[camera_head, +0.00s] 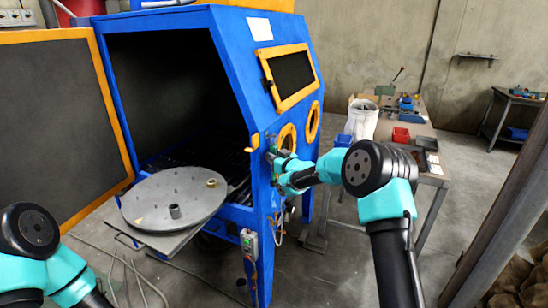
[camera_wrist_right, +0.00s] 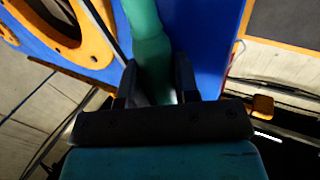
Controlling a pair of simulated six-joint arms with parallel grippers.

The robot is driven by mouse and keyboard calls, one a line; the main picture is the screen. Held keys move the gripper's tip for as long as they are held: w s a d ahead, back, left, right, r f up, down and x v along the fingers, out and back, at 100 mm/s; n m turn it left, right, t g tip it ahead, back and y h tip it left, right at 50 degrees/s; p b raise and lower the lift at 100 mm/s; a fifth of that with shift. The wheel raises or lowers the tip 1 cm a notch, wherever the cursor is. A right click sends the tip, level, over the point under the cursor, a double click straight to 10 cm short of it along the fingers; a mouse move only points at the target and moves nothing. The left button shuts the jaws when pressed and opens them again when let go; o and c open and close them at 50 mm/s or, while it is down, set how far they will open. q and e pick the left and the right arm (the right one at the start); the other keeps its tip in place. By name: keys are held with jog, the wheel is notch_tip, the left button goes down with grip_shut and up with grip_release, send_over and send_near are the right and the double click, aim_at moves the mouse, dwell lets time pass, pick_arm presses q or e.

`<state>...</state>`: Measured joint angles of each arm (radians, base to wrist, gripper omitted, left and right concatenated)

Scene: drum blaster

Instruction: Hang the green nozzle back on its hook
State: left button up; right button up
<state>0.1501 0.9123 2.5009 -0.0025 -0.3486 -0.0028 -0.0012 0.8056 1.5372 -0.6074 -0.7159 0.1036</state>
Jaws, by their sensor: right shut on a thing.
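My right gripper (camera_head: 277,162) is at the front corner of the blue blasting cabinet (camera_head: 240,75), beside the lower round porthole. In the right wrist view the gripper (camera_wrist_right: 155,85) is shut on the green nozzle (camera_wrist_right: 149,40), a smooth green tube that runs up from between the two dark fingers. The cabinet's blue panel lies behind the nozzle there. The far end of the nozzle runs out of the wrist view. In the head view the nozzle is too small and covered to make out clearly. I cannot pick out the hook. Only my left arm shows, at the lower left; its gripper is out of view.
The cabinet's door (camera_head: 50,125) stands open at the left. A round grey turntable (camera_head: 175,199) sticks out in front of the cabinet. Orange-rimmed portholes (camera_head: 313,121) are close to my right gripper. A workbench (camera_head: 418,130) with red and blue bins stands behind my right arm.

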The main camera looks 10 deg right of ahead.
jog(key=o, duration=1.1)
jog(key=shift+s, duration=0.1)
jog(key=v, duration=1.7)
jog(key=shift+s+d, duration=0.15)
